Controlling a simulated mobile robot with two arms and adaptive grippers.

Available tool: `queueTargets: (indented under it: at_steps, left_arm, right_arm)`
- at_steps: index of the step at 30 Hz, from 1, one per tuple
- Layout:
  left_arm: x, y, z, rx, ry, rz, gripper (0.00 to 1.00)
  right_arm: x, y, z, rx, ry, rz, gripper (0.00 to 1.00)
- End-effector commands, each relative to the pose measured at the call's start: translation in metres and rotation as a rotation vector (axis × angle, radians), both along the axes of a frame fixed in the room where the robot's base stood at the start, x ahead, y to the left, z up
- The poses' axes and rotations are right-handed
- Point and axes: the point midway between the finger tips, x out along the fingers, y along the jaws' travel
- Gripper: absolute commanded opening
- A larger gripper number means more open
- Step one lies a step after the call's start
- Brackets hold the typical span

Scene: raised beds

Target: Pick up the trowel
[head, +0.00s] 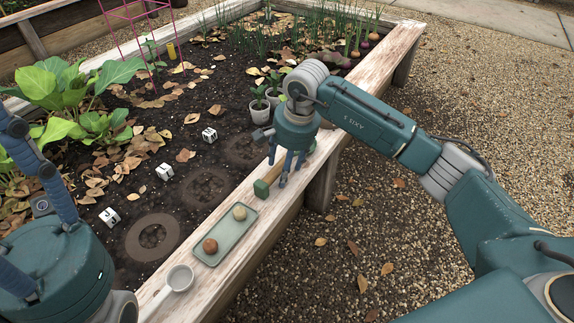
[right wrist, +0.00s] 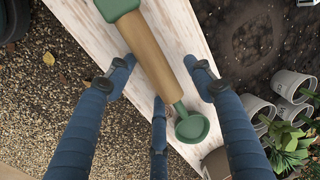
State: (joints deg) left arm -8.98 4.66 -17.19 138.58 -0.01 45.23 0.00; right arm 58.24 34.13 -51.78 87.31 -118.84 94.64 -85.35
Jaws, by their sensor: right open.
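The trowel (head: 262,188) lies on the wooden rim of the raised bed, partly hidden by my right gripper in the head view. In the right wrist view the trowel (right wrist: 149,54) has a wooden handle, a green end at the top and a green neck with a rounded green end below. My right gripper (head: 285,174) points down over it. Its blue fingers are open; in the right wrist view the handle shows between the fingers (right wrist: 161,64), with no clear contact.
Potted seedlings (head: 260,110) stand in the soil beside my right gripper. White marked cubes (head: 165,171) lie in the bed. Gravel (head: 400,240) lies outside the rim.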

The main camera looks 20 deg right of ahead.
Motion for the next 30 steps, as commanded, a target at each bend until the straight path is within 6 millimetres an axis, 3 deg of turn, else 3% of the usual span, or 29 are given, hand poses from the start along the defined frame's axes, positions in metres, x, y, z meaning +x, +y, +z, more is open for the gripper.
queueTargets:
  at_steps: [2,9,22,26,30]
  left_arm:
    - [0.000,0.000,0.000,0.000,0.001,0.000,0.46]
    - [0.000,0.000,0.000,0.000,0.000,0.000,0.46]
    - [-0.002,0.001,0.004,-0.003,-0.004,-0.001,0.46]
    - [0.000,0.001,0.000,-0.002,0.029,-0.001,0.46]
    - [0.000,0.002,-0.006,-0.003,0.078,-0.004,0.46]
  right_arm:
    - [0.000,0.000,0.000,0.000,0.000,0.000,0.51]
    - [0.000,0.000,0.000,0.001,0.001,0.000,0.03]
    - [0.000,0.000,0.011,0.001,-0.002,0.000,0.03]
    - [0.001,0.000,0.031,0.002,-0.004,0.000,0.03]
    - [0.001,0.000,0.065,0.001,-0.005,0.000,0.03]
